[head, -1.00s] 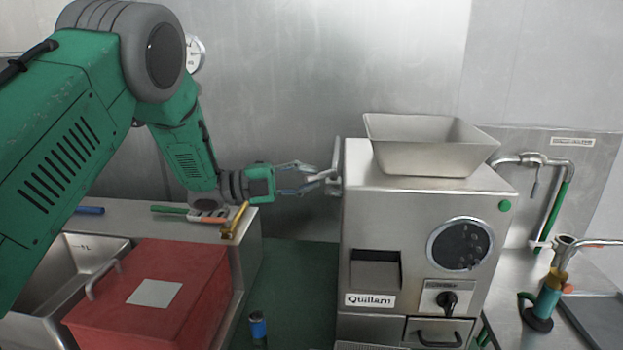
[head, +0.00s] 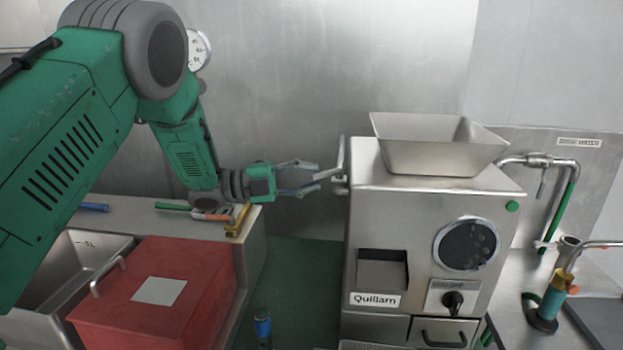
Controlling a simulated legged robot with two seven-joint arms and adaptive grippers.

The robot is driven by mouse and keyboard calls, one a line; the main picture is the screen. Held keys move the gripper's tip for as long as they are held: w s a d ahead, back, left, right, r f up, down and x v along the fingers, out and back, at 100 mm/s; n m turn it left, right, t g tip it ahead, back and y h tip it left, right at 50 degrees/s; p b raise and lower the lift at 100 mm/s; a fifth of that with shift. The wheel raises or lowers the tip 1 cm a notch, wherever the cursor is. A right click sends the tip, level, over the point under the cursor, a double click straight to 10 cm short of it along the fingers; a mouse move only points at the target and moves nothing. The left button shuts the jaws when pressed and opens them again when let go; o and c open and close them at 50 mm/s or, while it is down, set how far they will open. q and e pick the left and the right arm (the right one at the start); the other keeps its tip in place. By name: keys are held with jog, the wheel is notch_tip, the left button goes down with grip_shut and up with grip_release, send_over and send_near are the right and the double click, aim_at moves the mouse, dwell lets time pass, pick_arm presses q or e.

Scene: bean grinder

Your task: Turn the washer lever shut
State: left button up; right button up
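A thin metal lever (head: 341,153) stands upright at the left side of the steel grinder (head: 382,222). My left gripper (head: 319,176) is to the left of this lever, with its fingers spread and nothing between them. The fingertips point at the lever's lower end, and whether they touch it is hard to tell. A second small lever (head: 542,184) hangs down from a valve on the pipe at the right wall, far from the gripper. My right gripper is not in view.
A steel hopper (head: 437,158) tops the grinder. A red box (head: 190,262) stands beside a sink (head: 95,242) at the left, under my arm. A blue-topped cylinder (head: 263,327) stands in front. A tap (head: 590,244) is at the right. The green area (head: 305,270) between the counter and the grinder is mostly clear.

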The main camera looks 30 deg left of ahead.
pick_arm(q)
jog(key=v, duration=1.1)
jog(key=shift+a+f, duration=0.15)
jog(key=shift+a, duration=0.2)
jog(key=shift+s+d, duration=0.1)
